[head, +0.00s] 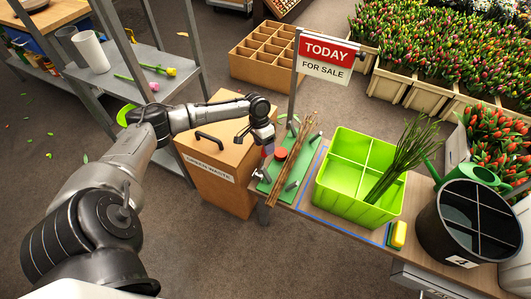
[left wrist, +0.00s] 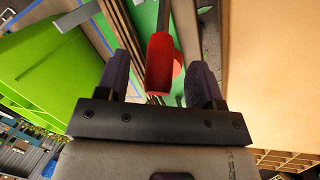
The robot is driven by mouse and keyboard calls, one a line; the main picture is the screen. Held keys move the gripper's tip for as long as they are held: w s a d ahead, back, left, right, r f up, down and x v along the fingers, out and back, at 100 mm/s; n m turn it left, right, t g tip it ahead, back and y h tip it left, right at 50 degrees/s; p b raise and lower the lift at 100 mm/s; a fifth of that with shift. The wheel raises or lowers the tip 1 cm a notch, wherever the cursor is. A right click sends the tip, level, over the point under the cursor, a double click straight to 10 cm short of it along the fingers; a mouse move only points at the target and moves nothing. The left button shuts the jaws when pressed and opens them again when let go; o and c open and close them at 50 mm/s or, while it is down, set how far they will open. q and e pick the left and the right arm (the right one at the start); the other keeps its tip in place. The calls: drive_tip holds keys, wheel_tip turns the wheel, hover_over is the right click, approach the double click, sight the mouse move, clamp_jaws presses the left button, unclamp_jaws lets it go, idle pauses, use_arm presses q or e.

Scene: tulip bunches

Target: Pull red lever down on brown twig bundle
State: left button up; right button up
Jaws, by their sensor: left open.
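The brown twig bundle (head: 292,168) lies across a green board (head: 270,183) at the left end of the table. A red round part (head: 281,154) shows beside the bundle in the head view. My left gripper (head: 265,147) is above the board's left side, near that red part. In the left wrist view a red lever handle (left wrist: 160,68) on a dark rod stands between the open fingers of my left gripper (left wrist: 160,75). I see gaps beside the handle; contact is not clear. Brown twigs show behind it. My right gripper is out of view.
A light green divided crate (head: 343,180) with dark green stems stands right of the board. A cardboard box (head: 215,150) stands below my left forearm. The sale sign (head: 325,58) rises on a post behind the board. A yellow sponge (head: 399,234) lies near the front edge.

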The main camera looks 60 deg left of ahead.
sight(264, 159)
use_arm(q)
drive_tip(key=shift+b+x, duration=0.4)
drive_tip(key=shift+x, duration=0.85)
drive_tip(key=shift+c, duration=0.2)
clamp_jaws()
